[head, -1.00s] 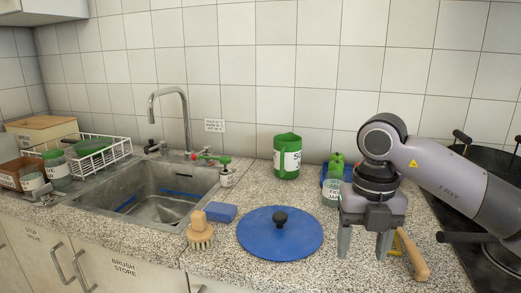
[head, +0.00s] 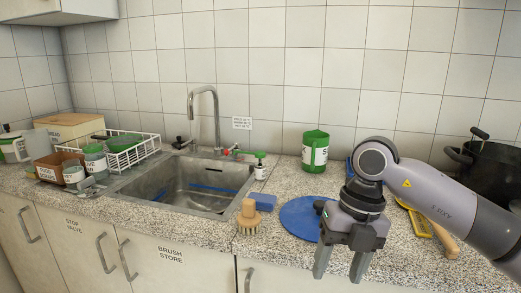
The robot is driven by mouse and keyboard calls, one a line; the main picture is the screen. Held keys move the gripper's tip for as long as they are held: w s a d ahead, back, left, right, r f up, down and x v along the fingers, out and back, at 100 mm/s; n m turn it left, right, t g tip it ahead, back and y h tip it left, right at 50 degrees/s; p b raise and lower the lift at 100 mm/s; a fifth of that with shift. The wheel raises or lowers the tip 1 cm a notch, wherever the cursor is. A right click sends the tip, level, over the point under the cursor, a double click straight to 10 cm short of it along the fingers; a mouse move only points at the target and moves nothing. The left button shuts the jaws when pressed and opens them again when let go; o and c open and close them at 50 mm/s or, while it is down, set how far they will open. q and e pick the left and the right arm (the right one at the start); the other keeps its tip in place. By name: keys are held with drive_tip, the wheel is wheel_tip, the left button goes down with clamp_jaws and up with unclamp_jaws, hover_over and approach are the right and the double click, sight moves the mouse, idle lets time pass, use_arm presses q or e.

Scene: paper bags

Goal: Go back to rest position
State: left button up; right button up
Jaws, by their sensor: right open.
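My right gripper (head: 340,270) is open and empty. Its fingers point down in front of the counter's front edge, to the right of the brush. My arm and gripper hide part of the blue round lid (head: 298,215) with its dark knob, which lies on the counter. My left gripper is not in view.
The speckled counter (head: 278,250) holds a wooden brush (head: 248,218), a blue sponge (head: 263,201), a green canister (head: 315,152) and a soap bottle (head: 260,168). A sink (head: 200,185) and white dish rack (head: 150,146) are at left. A black pot (head: 492,170) stands at right.

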drive_tip(key=s+a+r+m+g+y+p, duration=0.1)
drive_tip(key=s+a+y, duration=0.3)
drive_tip(key=a+y, duration=0.45)
drive_tip(key=s+a+r+m+g+y+p, duration=0.1)
drive_tip(key=s+a+y, duration=0.3)
drive_tip(key=a+y, duration=0.4)
drive_tip(key=w+d+f+m+t+h, duration=0.3)
drive_tip(key=d+f+m+t, duration=0.25)
drive_tip(key=m+t, duration=0.55)
drive_tip(key=w+d+f+m+t+h, duration=0.35)
drive_tip(key=d+m+t, duration=0.45)
drive_tip(key=m, duration=0.4)
drive_tip(key=s+d+f+m+g+h+p, duration=0.1)
drive_tip(key=s+d+f+m+g+h, duration=0.1)
drive_tip(key=s+d+f+m+h, duration=0.2)
drive_tip(key=s+d+f+m+g+h, duration=0.3)
drive_tip(key=s+f, duration=0.8)
drive_tip(key=f, duration=0.6)
drive_tip(key=d+m+h, duration=0.1)
drive_tip(key=d+h, duration=0.1)
drive_tip(key=d, duration=0.1)
drive_tip(key=shift+s+d+m+g+h+p, duration=0.15)
drive_tip(key=shift+d+m+g+h+p, duration=0.15)
drive_tip(key=shift+h+p, duration=0.1)
